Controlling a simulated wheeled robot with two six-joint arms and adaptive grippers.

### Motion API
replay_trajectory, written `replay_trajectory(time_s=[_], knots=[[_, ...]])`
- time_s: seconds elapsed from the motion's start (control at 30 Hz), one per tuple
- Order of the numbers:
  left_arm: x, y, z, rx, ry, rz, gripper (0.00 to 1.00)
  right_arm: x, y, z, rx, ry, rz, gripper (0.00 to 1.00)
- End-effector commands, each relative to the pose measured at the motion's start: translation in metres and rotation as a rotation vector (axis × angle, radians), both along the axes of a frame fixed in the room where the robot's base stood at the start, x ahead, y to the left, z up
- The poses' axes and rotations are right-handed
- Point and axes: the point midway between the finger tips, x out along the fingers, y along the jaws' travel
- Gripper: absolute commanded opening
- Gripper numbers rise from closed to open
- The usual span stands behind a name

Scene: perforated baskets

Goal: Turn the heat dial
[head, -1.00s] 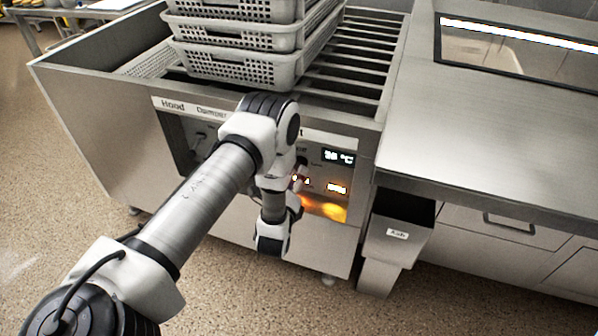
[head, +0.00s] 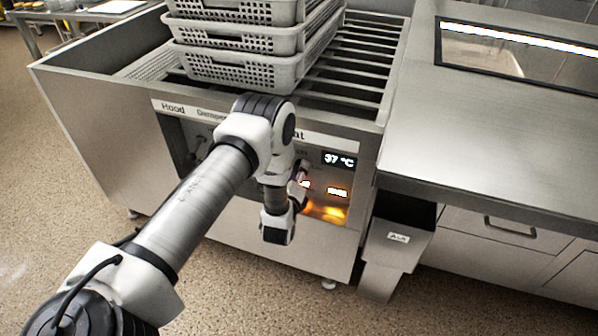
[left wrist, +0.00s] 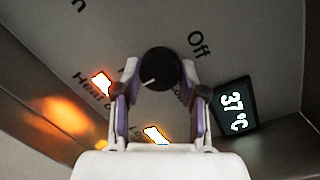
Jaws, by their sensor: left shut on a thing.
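The heat dial (left wrist: 160,68) is a round black knob with a white pointer line, seen in the left wrist view on the grey panel. The word "Off" is printed at its upper right. My left gripper (left wrist: 162,82) has one finger on each side of the dial and is shut on it. In the head view my left wrist and forearm hide the dial and much of the panel. The temperature display (head: 339,159) reads 37 °C and also shows in the left wrist view (left wrist: 234,106). My right gripper is not in view.
White lit windows (head: 337,192) and an orange glow (head: 328,212) show low on the panel. Stacked perforated baskets (head: 245,70) stand on the slatted top above. A metal ash bin (head: 396,240) stands right of the panel, beside a steel counter (head: 500,140).

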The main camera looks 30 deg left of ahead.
Motion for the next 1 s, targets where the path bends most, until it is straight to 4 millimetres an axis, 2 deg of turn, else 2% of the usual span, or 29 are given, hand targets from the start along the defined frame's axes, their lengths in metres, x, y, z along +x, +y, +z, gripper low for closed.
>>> replay_trajectory(time_s=[0.37,1.0], knots=[[0.0,0.0,0.002,-0.153,-0.038,0.001,0.07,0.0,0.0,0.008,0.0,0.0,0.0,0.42],[0.0,0.001,0.003,-0.725,-0.174,0.002,0.07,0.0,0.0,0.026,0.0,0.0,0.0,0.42]])
